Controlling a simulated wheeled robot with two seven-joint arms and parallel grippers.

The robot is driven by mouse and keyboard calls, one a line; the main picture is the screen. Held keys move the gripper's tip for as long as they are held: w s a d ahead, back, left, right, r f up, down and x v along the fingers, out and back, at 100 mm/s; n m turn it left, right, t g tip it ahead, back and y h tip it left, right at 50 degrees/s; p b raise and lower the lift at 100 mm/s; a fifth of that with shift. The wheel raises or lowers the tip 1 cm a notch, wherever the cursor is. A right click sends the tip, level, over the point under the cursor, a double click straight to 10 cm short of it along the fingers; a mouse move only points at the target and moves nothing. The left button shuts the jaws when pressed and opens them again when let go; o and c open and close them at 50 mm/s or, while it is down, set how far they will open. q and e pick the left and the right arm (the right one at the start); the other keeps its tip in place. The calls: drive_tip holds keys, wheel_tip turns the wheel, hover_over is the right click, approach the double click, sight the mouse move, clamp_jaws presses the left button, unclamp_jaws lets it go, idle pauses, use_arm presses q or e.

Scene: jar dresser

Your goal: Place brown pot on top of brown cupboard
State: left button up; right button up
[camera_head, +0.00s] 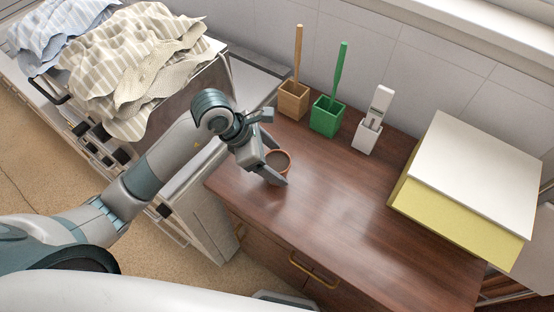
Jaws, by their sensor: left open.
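The brown pot (279,159) is a small round pot with a dark inside. It stands upright on the top of the brown cupboard (320,214), near its left end. My left gripper (279,164) comes in from the left and is open, with its fingers at the pot, one on the near side and one on the far side. Part of the pot is hidden by the gripper, and I cannot tell whether the fingers touch it. My right gripper does not show.
A white and yellow box or stack (468,180) sits at the right. Striped cloths (130,60) lie on the left. The cupboard's front middle is clear.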

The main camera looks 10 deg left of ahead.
use_arm(q)
drive_tip(key=p+v, duration=0.4)
drive_tip(key=v, duration=0.7)
drive_tip(key=shift+p, duration=0.3)
